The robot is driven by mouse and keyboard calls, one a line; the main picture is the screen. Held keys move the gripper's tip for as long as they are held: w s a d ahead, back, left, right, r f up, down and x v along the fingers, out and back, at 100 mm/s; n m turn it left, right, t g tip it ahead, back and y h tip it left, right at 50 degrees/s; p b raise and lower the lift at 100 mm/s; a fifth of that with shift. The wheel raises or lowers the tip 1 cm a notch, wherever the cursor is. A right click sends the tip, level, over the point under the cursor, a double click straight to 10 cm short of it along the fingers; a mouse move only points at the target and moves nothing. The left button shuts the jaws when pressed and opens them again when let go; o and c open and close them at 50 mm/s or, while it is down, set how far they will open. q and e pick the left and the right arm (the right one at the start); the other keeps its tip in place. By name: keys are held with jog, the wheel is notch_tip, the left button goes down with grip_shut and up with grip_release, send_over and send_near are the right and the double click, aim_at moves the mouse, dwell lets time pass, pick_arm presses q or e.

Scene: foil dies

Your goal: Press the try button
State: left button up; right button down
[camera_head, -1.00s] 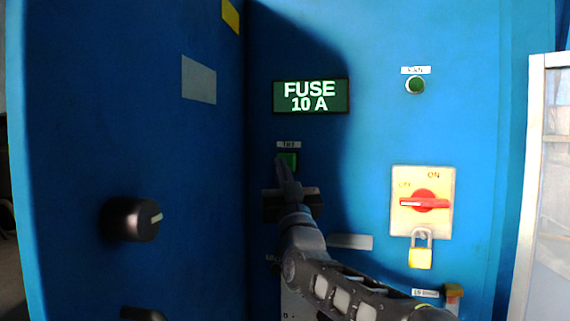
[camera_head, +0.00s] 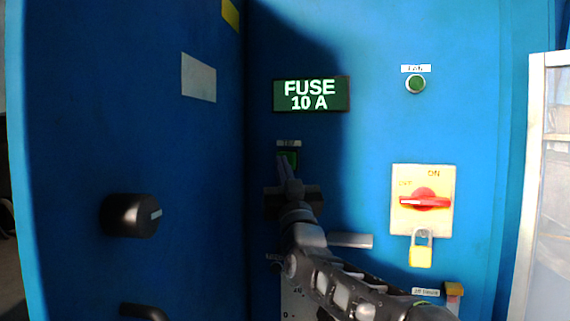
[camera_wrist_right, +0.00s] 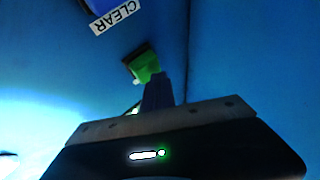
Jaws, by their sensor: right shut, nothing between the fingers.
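The try button (camera_head: 291,158) is a small green square on the blue cabinet face, under a small white label (camera_head: 289,143). My right gripper (camera_head: 285,163) is shut and empty, its fingertips right in front of the button and hiding part of it. In the right wrist view the green button (camera_wrist_right: 145,66) shows just past the ends of the dark shut fingers (camera_wrist_right: 157,84). I cannot tell whether the fingertips touch it. My left gripper is not in view.
To the right are a round green button or lamp (camera_head: 415,84), a red rotary switch (camera_head: 424,201) and a yellow padlock (camera_head: 421,254). A side panel with a black knob (camera_head: 131,215) stands left. A "CLEAR" label (camera_wrist_right: 115,17) shows in the wrist view.

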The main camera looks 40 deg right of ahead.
jog(key=shift+w+d, duration=0.25)
jog(key=shift+d, duration=0.2)
dwell(0.8)
dwell(0.3)
jog(key=shift+s+a+f+b, duration=0.15)
jog(key=shift+s+a+b, duration=0.15)
jog(key=shift+a+b, duration=0.25)
jog(key=shift+s+a, duration=0.2)
jog(key=shift+a, duration=0.05)
jog(key=shift+s+a+b, duration=0.1)
jog(key=shift+b, duration=0.2)
jog(key=shift+s+a+b, duration=0.5)
jog(key=shift+s+a, duration=0.2)
jog(key=shift+a, duration=0.3)
jog(key=shift+s+a+b, duration=0.45)
jog(key=shift+s+a, duration=0.2)
jog(key=shift+a, duration=0.3)
